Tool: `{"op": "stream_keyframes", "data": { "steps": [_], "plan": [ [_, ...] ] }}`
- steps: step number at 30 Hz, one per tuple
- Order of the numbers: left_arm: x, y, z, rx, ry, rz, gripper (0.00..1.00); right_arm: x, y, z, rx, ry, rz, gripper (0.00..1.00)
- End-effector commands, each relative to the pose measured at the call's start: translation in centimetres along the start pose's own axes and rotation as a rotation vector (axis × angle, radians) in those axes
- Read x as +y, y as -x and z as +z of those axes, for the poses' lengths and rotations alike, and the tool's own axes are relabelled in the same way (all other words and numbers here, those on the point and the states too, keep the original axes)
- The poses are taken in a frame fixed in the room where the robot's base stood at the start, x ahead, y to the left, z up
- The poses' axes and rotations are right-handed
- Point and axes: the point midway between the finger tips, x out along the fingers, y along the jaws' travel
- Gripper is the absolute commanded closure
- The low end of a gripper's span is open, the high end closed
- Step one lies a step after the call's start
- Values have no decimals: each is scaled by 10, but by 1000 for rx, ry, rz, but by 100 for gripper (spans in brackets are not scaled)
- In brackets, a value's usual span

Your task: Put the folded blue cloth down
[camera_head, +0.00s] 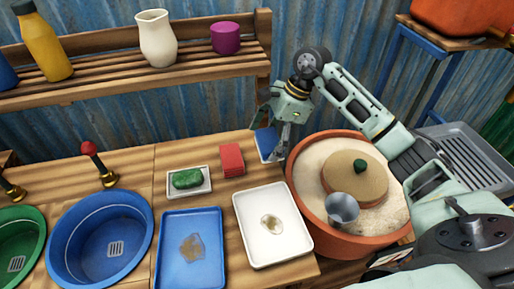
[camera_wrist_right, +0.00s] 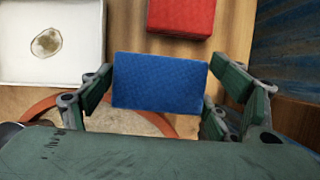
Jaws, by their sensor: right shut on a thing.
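The folded blue cloth (camera_head: 266,144) is a small flat rectangle beside the red folded cloth (camera_head: 232,160), at the right back of the wooden counter. My right gripper (camera_head: 279,125) is shut on it from above. In the right wrist view the blue cloth (camera_wrist_right: 160,83) sits between the two fingers of my right gripper (camera_wrist_right: 165,77), and the red cloth (camera_wrist_right: 181,16) lies apart from it. I cannot tell whether the blue cloth touches the wood. My left gripper is not in view.
A terracotta pot (camera_head: 304,228) of sand with a lid and metal cup stands close on the right. A white tray (camera_head: 243,228), blue tray (camera_head: 172,272) and small dish with a green sponge (camera_head: 187,179) occupy the counter. A blue basin (camera_head: 63,251) is at left.

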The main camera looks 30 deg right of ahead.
Motion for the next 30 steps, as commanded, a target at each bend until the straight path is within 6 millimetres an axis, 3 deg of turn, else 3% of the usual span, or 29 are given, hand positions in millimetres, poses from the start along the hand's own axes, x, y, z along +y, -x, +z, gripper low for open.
{"op": "stream_keyframes", "data": {
  "steps": [6,11,18,30],
  "plan": [
    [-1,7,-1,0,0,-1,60,-23,-25,14,-1,-1,1,39],
    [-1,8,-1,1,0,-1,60,-26,-34,13,1,0,1,39],
    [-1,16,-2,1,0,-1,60,-25,-63,0,0,-1,2,39],
    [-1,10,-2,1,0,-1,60,-26,-71,-4,2,0,-1,39]
  ]
}}
